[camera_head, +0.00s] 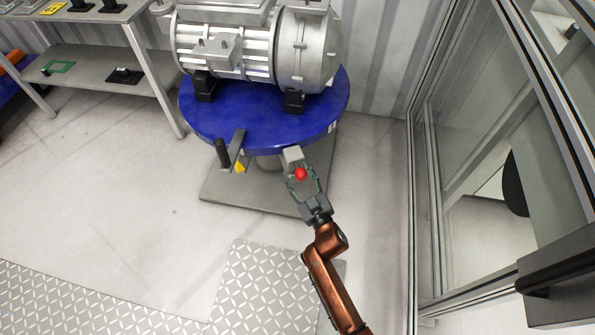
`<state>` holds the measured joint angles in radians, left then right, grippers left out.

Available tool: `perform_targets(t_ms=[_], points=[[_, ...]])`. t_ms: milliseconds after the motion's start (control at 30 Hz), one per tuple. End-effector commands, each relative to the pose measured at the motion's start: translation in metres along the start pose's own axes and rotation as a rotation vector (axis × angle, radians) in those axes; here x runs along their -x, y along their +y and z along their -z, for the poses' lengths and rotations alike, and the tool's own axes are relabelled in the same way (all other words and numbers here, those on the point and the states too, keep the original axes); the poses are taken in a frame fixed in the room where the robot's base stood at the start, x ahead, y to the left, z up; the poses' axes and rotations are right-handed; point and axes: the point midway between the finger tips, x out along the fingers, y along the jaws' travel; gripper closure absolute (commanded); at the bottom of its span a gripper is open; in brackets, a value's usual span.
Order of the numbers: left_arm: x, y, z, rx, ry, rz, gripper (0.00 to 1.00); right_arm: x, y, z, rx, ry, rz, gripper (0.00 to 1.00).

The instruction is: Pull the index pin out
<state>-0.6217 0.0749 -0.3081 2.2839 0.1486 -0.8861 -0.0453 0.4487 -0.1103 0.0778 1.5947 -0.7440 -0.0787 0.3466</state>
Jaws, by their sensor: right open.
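The index pin shows as a red ball knob (300,173) in front of a small grey block (293,154) at the front edge of the blue round turntable (262,130). My right gripper (301,177) reaches up from the bottom right on its copper arm. Its fingers are open, one on each side of the red knob in the picture. I cannot tell whether they touch it. The pin's shaft behind the knob is hidden. My left gripper is not in view.
A grey motor drive unit (255,48) stands on black feet on the turntable. A dark lever (222,153) and a yellow marker (239,168) are at the turntable's front left. A shelf bench (100,62) stands at the left. A glass-panelled frame (425,190) rises at the right. The floor at front left is clear.

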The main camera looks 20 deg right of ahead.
Motion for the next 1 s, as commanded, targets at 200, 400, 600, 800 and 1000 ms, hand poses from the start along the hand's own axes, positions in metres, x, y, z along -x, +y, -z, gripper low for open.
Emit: perform_targets(t_ms=[200,400,600,800,1000], points=[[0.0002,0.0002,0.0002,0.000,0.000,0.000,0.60,0.0028,0.0089,-0.0026,0.001,-0.004,-0.011,0.58],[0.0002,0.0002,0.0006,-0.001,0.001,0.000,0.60,0.0027,0.0085,-0.0026,0.001,-0.004,-0.010,0.72],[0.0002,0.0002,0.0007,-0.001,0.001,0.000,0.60,0.0024,0.0076,-0.0021,0.001,-0.003,-0.009,0.86],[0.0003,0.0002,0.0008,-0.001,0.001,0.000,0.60,0.0020,0.0069,-0.0017,0.001,-0.003,-0.008,1.00],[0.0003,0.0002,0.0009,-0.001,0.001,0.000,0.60,0.0018,0.0064,-0.0013,0.001,-0.002,-0.008,1.00]])
